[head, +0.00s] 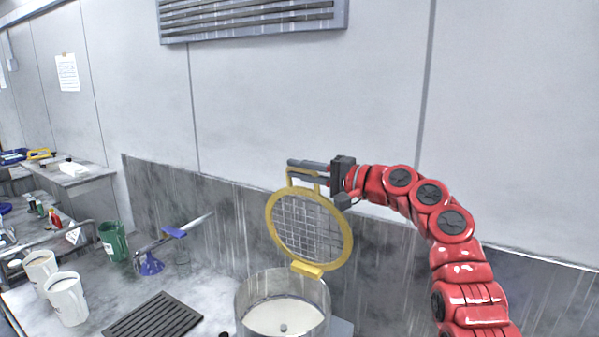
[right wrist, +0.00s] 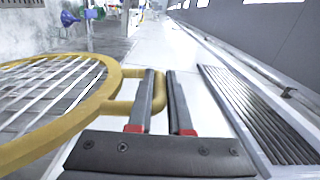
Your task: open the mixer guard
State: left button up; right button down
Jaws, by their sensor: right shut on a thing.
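The mixer guard (head: 269,213) is a round yellow ring with a wire grid. It stands raised and tilted up above the mixer bowl (head: 239,306), with its yellow hinge block (head: 307,269) at the bowl's back rim. The bowl is clear-walled and holds pale contents. My right gripper (head: 291,170) is at the top of the guard, shut on its yellow handle. In the right wrist view the guard's ring (right wrist: 60,130) is at the left and its handle (right wrist: 126,105) reaches between the fingers (right wrist: 160,80). My left gripper is not in view.
On the bench left of the bowl are a dark slatted mat (head: 153,318), two white jugs (head: 67,300), a green jug (head: 114,241) and a blue-based stand (head: 149,264). A wall with a grey lower panel (head: 390,262) stands close behind the guard.

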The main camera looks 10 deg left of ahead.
jog(key=c, duration=0.8)
grip_release()
jog(key=shift+d, duration=0.1)
jog(key=shift+c, duration=0.2)
jog(key=shift+s+d+f+b, duration=0.1)
jog(key=shift+d+f+b, duration=0.05)
jog(key=shift+d+b, duration=0.3)
jog(key=b+v, duration=0.1)
jog(key=v, duration=1.5)
jog(key=shift+d, duration=0.25)
jog(key=shift+s, duration=0.1)
